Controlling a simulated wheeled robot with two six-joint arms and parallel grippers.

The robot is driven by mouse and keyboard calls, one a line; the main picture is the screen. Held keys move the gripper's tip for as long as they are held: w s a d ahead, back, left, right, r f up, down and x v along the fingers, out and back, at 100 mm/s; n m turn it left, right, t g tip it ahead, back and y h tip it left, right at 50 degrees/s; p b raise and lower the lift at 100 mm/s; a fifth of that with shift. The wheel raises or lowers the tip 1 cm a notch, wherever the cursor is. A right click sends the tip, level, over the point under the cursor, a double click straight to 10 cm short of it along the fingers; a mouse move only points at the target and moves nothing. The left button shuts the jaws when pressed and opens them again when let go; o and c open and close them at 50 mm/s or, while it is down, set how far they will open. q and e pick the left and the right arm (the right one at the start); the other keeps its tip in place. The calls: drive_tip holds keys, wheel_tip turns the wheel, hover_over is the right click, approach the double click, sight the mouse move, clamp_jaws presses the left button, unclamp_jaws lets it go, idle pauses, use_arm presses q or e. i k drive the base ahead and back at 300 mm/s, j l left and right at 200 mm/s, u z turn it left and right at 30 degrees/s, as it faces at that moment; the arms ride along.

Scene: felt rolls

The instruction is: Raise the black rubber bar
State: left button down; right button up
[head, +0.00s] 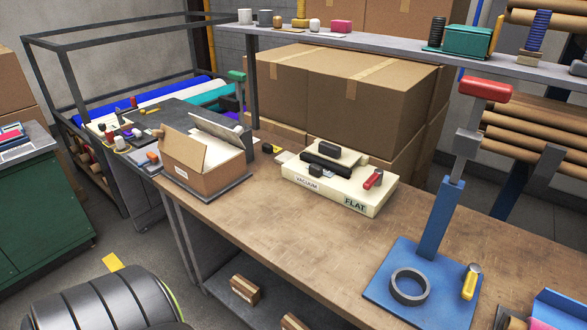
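A long black bar (325,165), which looks like the black rubber bar, lies on top of a cream, flat box (340,192) labelled "VACUUM" and "FLAT" on the wooden workbench. A dark block (341,153) sits behind it and a small black block (316,171) sits in front of it; I cannot tell whether they touch it. A red-handled item (373,180) lies at the box's right end. Neither of my grippers is in view.
An open cardboard box (203,181) stands left of the cream box. A blue stand (435,222) with a red handle and a dark ring (409,287) stand at right. Large cartons (345,90) and a shelf (370,43) are behind. The bench front (290,228) is clear.

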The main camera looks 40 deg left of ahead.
sight(325, 150)
drive_tip(key=i+j+u, duration=0.1)
drive_tip(key=u, duration=0.3)
drive_tip(key=i+u, duration=0.25)
drive_tip(key=u, duration=0.2)
